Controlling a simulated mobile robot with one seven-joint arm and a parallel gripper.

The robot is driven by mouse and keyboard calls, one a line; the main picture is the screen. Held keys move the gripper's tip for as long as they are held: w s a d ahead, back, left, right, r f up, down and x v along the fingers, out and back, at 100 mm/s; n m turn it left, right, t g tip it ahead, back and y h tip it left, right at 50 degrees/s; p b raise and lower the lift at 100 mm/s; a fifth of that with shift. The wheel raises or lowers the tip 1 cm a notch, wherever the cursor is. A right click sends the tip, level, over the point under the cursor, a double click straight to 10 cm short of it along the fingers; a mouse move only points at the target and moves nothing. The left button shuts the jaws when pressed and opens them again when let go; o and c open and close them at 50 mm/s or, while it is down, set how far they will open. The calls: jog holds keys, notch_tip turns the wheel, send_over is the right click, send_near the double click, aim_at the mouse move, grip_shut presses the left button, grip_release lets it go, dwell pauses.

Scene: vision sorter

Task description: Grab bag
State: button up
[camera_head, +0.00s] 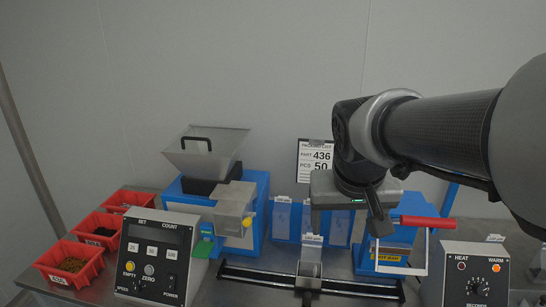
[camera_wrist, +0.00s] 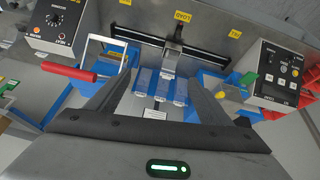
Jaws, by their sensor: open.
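Several clear, bluish bags (camera_head: 282,217) appear to hang in a blue rack at the back centre of the bench, behind the slide rail. In the wrist view, the bags (camera_wrist: 162,88) show as pale strips between and beyond my fingers. My gripper (camera_wrist: 160,101) is open with nothing between its fingers. In the head view, my gripper (camera_head: 378,220) hangs above the right part of the rack, and its body hides some of it. I cannot tell how far the fingers are from the bags.
A black slide rail (camera_head: 340,286) with a grey carriage lies in front. A hopper feeder (camera_head: 205,155) and counter box (camera_head: 155,255) stand left, beside red bins (camera_head: 75,262). A blue sealer with a red handle (camera_head: 428,222) and a heat control box (camera_head: 475,275) stand right.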

jog(key=m+b, duration=0.1)
jog(key=b, duration=0.6)
send_near(311, 253)
jog(key=shift+g+y, duration=0.3)
jog(key=x, duration=0.1)
jog(key=b+x, duration=0.1)
jog(key=x, duration=0.1)
jog(key=b+x, duration=0.1)
jog(key=x, duration=0.1)
jog(key=shift+w+d, duration=0.3)
jog(key=shift+w, duration=0.05)
jog(key=shift+b+x, duration=0.8)
jog(key=shift+x, duration=2)
jog(key=shift+s, duration=0.15)
jog(key=c, duration=1.1)
